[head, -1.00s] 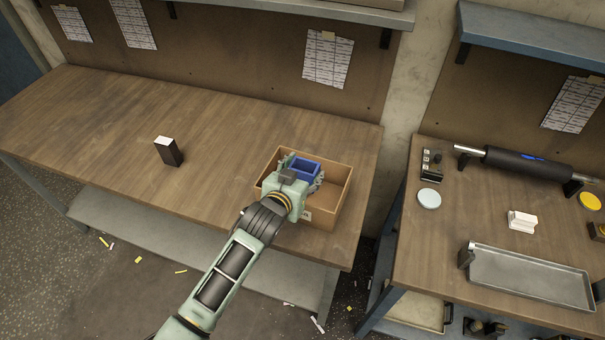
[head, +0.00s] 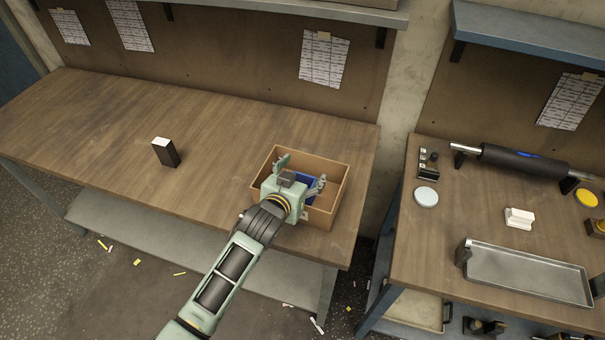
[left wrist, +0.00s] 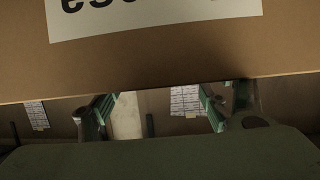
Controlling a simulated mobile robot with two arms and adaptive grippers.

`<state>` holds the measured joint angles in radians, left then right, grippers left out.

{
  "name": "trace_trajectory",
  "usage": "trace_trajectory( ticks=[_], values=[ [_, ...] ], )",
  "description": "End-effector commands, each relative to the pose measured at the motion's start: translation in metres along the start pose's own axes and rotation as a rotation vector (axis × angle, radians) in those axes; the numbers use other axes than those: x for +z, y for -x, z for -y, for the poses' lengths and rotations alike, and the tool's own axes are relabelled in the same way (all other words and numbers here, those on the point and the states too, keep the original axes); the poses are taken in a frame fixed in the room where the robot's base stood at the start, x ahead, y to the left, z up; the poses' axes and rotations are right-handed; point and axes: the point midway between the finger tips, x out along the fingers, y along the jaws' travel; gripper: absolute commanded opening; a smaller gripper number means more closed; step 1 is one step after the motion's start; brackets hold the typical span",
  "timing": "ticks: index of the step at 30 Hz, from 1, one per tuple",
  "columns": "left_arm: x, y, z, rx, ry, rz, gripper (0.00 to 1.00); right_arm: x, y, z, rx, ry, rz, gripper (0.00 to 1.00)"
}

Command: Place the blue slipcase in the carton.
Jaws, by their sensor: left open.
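The open cardboard carton (head: 338,186) stands at the right end of the long wooden table. The blue slipcase (head: 306,180) is inside it, low down and partly hidden behind my left gripper (head: 302,170). That gripper is open over the carton, with its two fingers spread on either side of the slipcase. In the left wrist view, the carton's wall (left wrist: 160,70) with a white printed label fills the top, and the spread fingers of my left gripper (left wrist: 155,108) show below it. The slipcase is not visible there. My right gripper is not in view.
A dark box with a white top (head: 166,152) stands left on the wooden table (head: 220,125), with clear surface around it. Across a gap, the right table holds a metal tray (head: 525,273), a dark roller (head: 525,160), a white block (head: 519,218) and round discs.

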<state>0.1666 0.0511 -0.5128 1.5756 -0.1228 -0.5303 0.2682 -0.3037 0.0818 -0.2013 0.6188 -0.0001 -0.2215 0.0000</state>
Motion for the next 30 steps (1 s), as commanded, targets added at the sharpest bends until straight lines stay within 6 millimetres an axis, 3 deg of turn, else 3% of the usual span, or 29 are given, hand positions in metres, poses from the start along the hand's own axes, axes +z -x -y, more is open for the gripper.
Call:
trace_trajectory(
  ticks=[1,3,9,10,24,30],
  values=[
    [0.009,0.000,0.003,-0.005,0.001,0.018,0.74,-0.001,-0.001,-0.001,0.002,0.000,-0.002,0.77],
    [0.009,0.000,0.003,-0.005,0.001,0.018,0.74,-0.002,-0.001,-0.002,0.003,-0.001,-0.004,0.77],
    [-0.007,0.007,0.003,-0.005,-0.001,0.014,0.74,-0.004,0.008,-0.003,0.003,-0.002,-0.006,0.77],
    [-0.003,0.010,0.003,-0.005,0.000,0.016,0.74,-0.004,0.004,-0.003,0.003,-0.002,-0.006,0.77],
    [-0.007,0.096,0.001,-0.002,0.000,0.006,0.74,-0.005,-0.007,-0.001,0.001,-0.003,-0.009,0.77],
    [-0.008,0.118,0.001,-0.002,0.000,0.006,0.74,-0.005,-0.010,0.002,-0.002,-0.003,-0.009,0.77]
  ],
)
